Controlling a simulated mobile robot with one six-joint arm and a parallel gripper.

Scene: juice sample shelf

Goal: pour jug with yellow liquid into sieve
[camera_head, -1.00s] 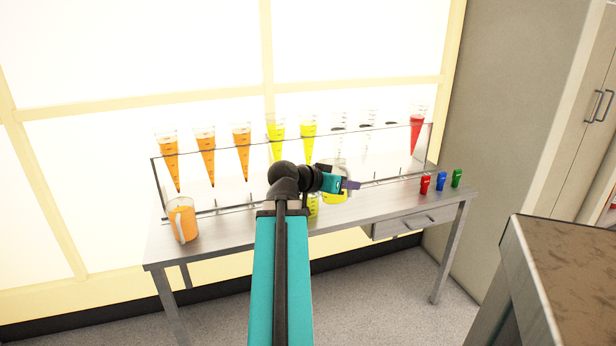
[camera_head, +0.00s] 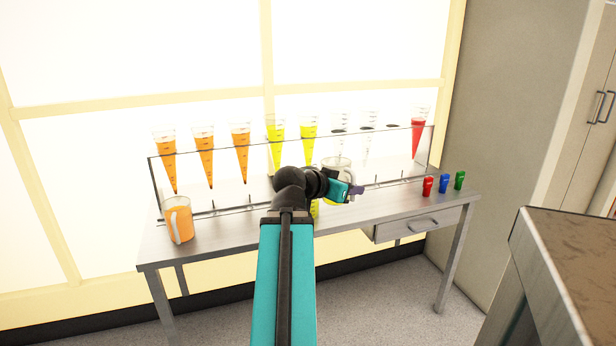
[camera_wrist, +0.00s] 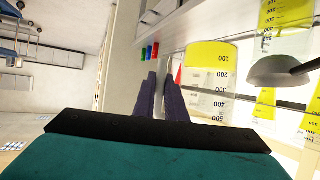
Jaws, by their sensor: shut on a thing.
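A clear jug with yellow liquid (camera_head: 338,164) is held above the table in the head view, partly hidden by my gripper (camera_head: 350,190). In the wrist view the same jug (camera_wrist: 210,85) appears upside down, its yellow liquid at the picture's top beside the 100 mark. My gripper's purple fingers (camera_wrist: 160,97) are shut at the jug's side; the handle itself is hard to make out. A dark round piece with a rod, perhaps the sieve (camera_wrist: 272,71), is right of the jug in the wrist view. Small dark discs (camera_head: 392,126) show at the rack's empty cones.
A clear rack (camera_head: 290,137) holds orange cones (camera_head: 205,155), yellow cones (camera_head: 276,140), clear cones and a red cone (camera_head: 416,140). An orange jug (camera_head: 178,220) stands at the table's left. Red, blue and green caps (camera_head: 442,184) stand at its right. Another yellow vessel is mostly hidden behind my arm.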

